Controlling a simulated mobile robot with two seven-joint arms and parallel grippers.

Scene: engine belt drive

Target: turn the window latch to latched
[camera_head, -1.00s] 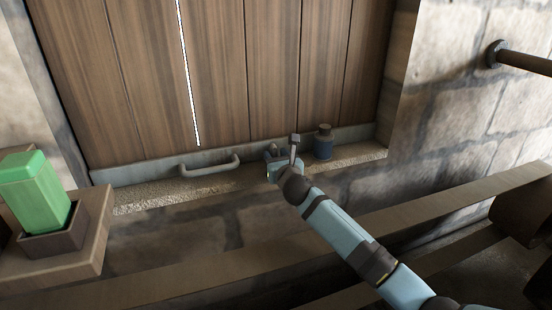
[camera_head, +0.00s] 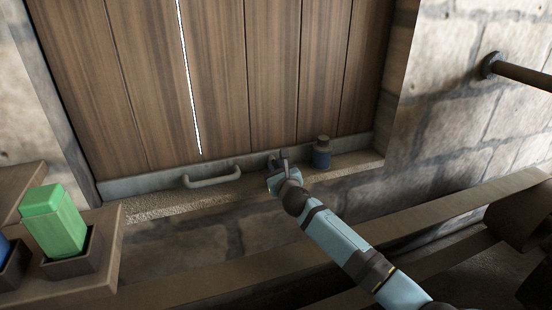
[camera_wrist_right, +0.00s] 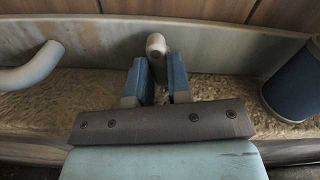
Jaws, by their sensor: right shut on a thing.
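The window latch (camera_wrist_right: 156,46) shows in the right wrist view as a grey, rounded lever in front of the metal bottom rail of the wooden window. My right gripper (camera_wrist_right: 157,76) has its two blue fingers on either side of the lever and is shut on it. In the head view the right gripper (camera_head: 279,166) is at the rail, between the grey pull handle and the blue jar. The latch is mostly hidden there by the gripper, so its angle is hard to tell. My left gripper is not in view.
A grey pull handle (camera_head: 211,178) is left of the gripper. A blue jar (camera_head: 322,154) stands close on its right on the stone sill (camera_head: 160,207). A green block (camera_head: 54,222) sits in a holder at lower left. A dark bar (camera_head: 520,74) juts from the right wall.

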